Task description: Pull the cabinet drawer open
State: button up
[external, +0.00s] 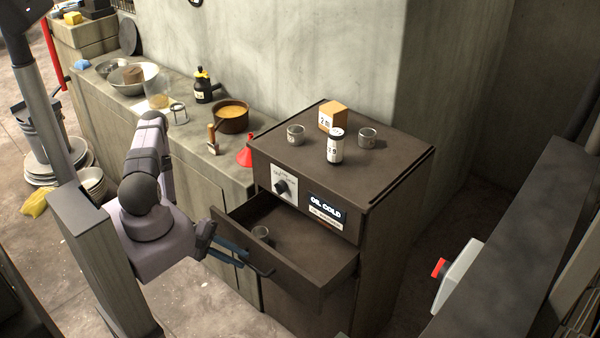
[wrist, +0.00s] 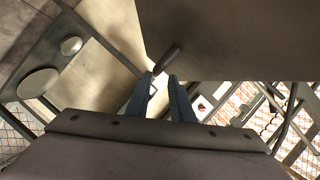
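The dark cabinet (external: 384,205) stands right of centre in the external view. The dark handle (external: 263,272) is on the drawer front and partly hidden by my fingers. My gripper (external: 238,254) is at the handle's left part. In the wrist view, the two blue fingers (wrist: 161,78) stand apart, with a gap between them. A dark bar, apparently the handle (wrist: 168,59), lies at the fingertips beside the grey drawer front (wrist: 235,40). I see no clear grip on it.
A dark ledge (external: 510,240) runs along the right.

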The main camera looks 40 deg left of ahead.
aim_at(256, 262)
notch_tip(256, 262, up, 6)
jog(key=p, duration=0.4)
jog(key=shift+r, duration=0.15)
jog(key=shift+d, duration=0.1)
notch_tip(256, 262, down, 7)
jog(key=w+a+b, duration=0.1)
jog(key=a+b, duration=0.1)
jog(key=b, duration=0.4)
jog(key=shift+a+r+b, duration=0.15)
jog(key=shift+r+b, duration=0.05)
jog(key=shift+b, duration=0.1)
jog(key=shift+w, duration=0.1)
jog(key=shift+b+x, duration=0.85)
jog(key=shift+x, duration=2.8)
jog(key=shift+r, duration=0.1)
grip_shut()
